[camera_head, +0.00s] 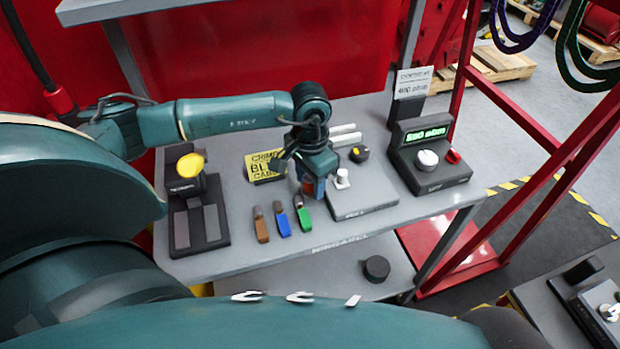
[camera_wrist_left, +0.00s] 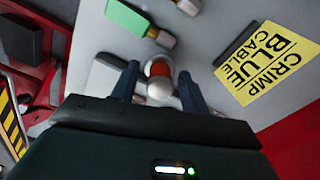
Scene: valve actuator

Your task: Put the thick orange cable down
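The thick orange cable piece (camera_wrist_left: 158,69) shows between the fingers of my left gripper (camera_wrist_left: 159,83) in the left wrist view, with a pale rounded end toward the camera. A gap shows on both sides of it, so the fingers look open around it. In the head view my left gripper (camera_head: 312,187) points down low over the table, just right of the green cable piece (camera_head: 304,217). Only a small red-orange patch shows at its fingers there. Whether the piece touches the table is hidden. My right gripper is not in view.
Brown (camera_head: 262,229) and blue (camera_head: 282,223) cable pieces lie left of the green one on the grey table (camera_head: 240,258). A yellow "crimp blue cable" sign (camera_head: 262,166) stands behind. A grey panel with knobs (camera_head: 365,198) is close right; a display box (camera_head: 430,165) stands farther right.

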